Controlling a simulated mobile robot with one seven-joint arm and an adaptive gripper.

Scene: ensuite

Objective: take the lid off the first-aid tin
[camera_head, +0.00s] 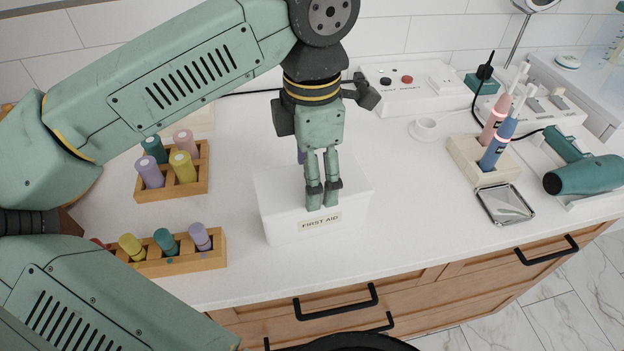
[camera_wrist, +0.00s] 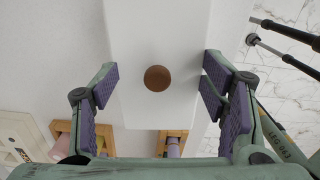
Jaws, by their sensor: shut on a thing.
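The first-aid tin (camera_head: 290,232) is a white box with a FIRST AID label on its front, standing on the counter. Its white lid (camera_head: 352,180) is on top; it also fills the middle of the wrist view (camera_wrist: 160,30). A round brown knob (camera_wrist: 157,78) sits on the lid, hidden behind my gripper in the head view. My gripper (camera_head: 323,198) points down over the tin and is shut across the lid's narrow width. Two fingers press the front side, and the opposite finger is at the back side. I cannot make out a gap between lid and tin.
Wooden racks with coloured bottles (camera_head: 172,176) (camera_head: 170,257) stand to the left. A toothbrush stand (camera_head: 465,160), a metal tray (camera_head: 506,204) and a teal hair dryer (camera_head: 583,175) are to the right. A small white cup (camera_head: 424,130) stands behind. Counter between tin and tray is clear.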

